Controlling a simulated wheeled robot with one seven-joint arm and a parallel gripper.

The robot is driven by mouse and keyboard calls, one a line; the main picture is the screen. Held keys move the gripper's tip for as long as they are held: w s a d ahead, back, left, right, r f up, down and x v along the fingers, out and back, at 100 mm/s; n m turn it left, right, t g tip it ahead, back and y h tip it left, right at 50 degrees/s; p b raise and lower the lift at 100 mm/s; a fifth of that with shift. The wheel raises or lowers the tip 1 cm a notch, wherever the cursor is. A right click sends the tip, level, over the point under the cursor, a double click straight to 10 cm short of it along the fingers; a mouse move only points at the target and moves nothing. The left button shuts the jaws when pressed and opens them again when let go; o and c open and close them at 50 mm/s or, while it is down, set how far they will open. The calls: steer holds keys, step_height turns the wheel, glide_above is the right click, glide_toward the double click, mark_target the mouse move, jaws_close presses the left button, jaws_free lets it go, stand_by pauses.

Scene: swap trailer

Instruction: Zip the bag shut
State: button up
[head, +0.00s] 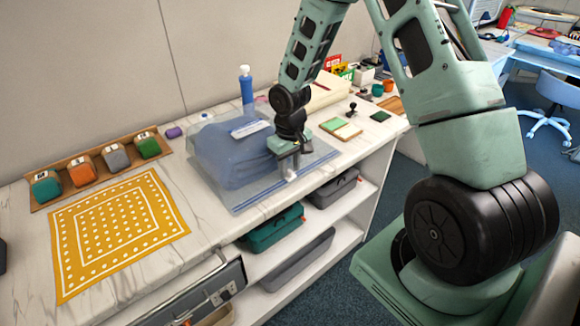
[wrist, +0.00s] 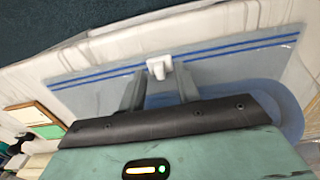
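The bag is clear bluish plastic and lies flat on the counter, with a blue folded item (head: 225,150) inside. Its zip strip (head: 262,192), two blue lines, runs along the edge nearest the counter front. In the wrist view the strip (wrist: 235,47) crosses the picture, with the white slider (wrist: 159,68) partway along it. The slider also shows in the head view (head: 291,177), just below my gripper (head: 288,163). In the wrist view my gripper (wrist: 160,78) is open, its fingers apart on either side of the slider. I see no clear finger contact.
A yellow dotted cloth (head: 118,225) and a tray of colored blocks (head: 38,206) lie left. A blue bottle (head: 246,86) stands behind the bag. A green-topped pad (head: 341,128) and a black stamp (head: 352,109) are right. Shelves with bins (head: 272,230) are below the counter edge.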

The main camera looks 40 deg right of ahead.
steer(key=shift+f, duration=0.35)
jaws_close()
steer(key=d+p, duration=0.1)
steer(key=d, duration=0.5)
steer(key=d+p, duration=0.1)
steer(key=d, duration=0.4)
steer(key=d+p, duration=0.2)
steer(key=d, duration=0.4)
steer(key=shift+w+d, duration=0.3)
jaws_free()
steer(key=shift+r, duration=0.1)
step_height(320, 180, up, 17)
steer(key=b, duration=0.2)
steer(key=shift+r, duration=0.15)
